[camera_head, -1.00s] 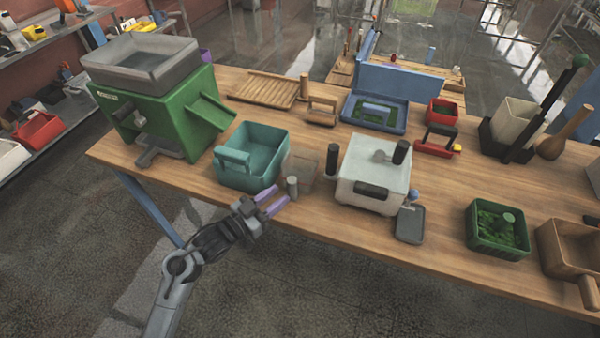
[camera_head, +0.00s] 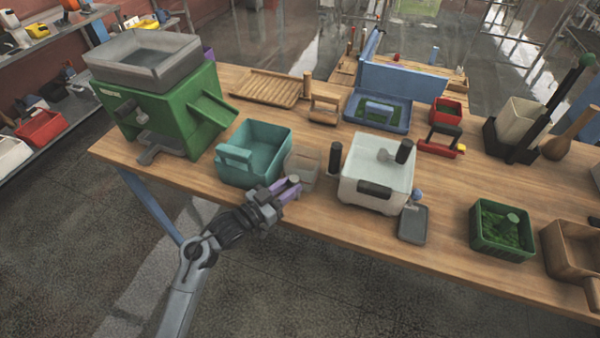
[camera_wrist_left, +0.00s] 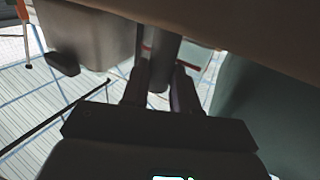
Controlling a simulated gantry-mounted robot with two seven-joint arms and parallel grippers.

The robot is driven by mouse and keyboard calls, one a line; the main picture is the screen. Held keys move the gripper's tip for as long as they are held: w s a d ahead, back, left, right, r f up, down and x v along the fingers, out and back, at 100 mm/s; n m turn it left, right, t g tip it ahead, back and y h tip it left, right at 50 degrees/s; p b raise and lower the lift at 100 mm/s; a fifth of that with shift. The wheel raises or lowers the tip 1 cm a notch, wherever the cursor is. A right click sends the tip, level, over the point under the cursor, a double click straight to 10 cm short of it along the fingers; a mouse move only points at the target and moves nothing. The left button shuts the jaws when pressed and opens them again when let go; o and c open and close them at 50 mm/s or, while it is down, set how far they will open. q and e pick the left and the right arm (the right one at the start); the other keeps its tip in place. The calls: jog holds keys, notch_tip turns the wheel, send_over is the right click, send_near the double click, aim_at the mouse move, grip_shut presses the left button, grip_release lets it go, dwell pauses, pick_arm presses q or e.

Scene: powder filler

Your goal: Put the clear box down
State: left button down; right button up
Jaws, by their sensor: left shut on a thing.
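The clear box (camera_head: 304,166) is small and see-through, with a stubby grey handle (camera_head: 294,180) on its near side. It is between the teal bin and the white box, close to the table's front edge. I cannot tell whether its bottom touches the table. My left gripper (camera_head: 289,186) has purple fingers and is shut on the handle from the front. In the left wrist view the handle (camera_wrist_left: 165,68) stands between the two fingers, and the box itself is hard to make out. My right gripper is not in view.
A teal bin (camera_head: 272,150) stands close on the left, and a white box with dark handles (camera_head: 350,187) close on the right. A green machine (camera_head: 192,106) is at the far left. A strip of wooden table (camera_head: 330,226) along the front edge is bare.

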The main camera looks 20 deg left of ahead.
pick_arm(q)
notch_tip(320, 180, up, 9)
jog(key=p, duration=0.2)
jog(key=s+r, duration=0.4)
jog(key=s, duration=1.1)
notch_tip(320, 180, up, 13)
jog(key=n+t+y+p, duration=0.2)
jog(key=n+y+p, duration=0.3)
jog(key=p, duration=2.8)
jog(key=shift+w+a+y, duration=0.25)
jog(key=shift+w+y, duration=0.2)
jog(key=shift+y, duration=1.15)
